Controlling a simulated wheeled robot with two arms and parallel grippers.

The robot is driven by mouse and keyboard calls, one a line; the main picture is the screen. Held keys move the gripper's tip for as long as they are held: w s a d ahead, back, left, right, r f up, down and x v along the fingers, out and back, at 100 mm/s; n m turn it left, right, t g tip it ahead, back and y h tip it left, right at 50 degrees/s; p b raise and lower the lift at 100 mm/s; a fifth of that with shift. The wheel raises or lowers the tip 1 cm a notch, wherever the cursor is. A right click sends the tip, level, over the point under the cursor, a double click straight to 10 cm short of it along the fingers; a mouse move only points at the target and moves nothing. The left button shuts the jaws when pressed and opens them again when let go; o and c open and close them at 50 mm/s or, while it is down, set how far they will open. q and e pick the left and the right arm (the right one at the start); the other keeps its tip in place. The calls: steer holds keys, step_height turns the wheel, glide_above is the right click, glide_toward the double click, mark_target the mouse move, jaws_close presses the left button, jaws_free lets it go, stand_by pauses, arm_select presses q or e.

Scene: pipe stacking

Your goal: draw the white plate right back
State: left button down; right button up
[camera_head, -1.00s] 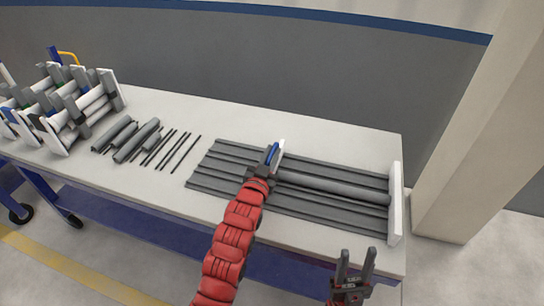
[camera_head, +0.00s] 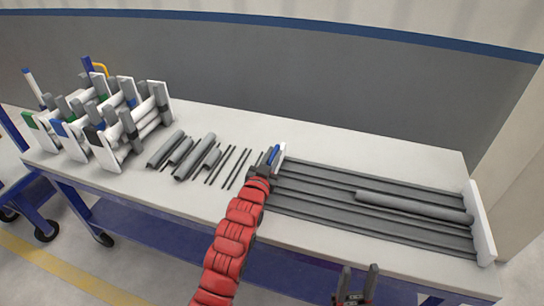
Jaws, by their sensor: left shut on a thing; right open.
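The white plate (camera_head: 281,155) stands upright at the left end of the grooved grey bed (camera_head: 330,190). A blue part (camera_head: 273,154) shows beside it. My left gripper (camera_head: 262,170) is shut at the plate and hides part of it. A thick grey pipe (camera_head: 410,207) lies along the bed, its left end well apart from the white plate. Its right end is close to the white end plate (camera_head: 480,225) at the right. My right gripper (camera_head: 357,285) is open and empty at the bottom of the view, in front of the table's edge.
Several short grey pipes (camera_head: 195,157) and thin dark rods (camera_head: 230,168) lie left of the bed. A rack of white and grey frames (camera_head: 110,120) stands at the table's left end. The table (camera_head: 350,140) is clear behind the bed.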

arm_select(q)
steer(key=shift+w+a, duration=0.1)
steer(key=shift+a, duration=0.1)
steer(key=c, duration=1.3)
jaws_free()
steer(key=o, duration=0.5)
steer(key=shift+a, duration=0.2)
steer(key=shift+c, duration=0.2)
steer(key=shift+d, duration=0.1)
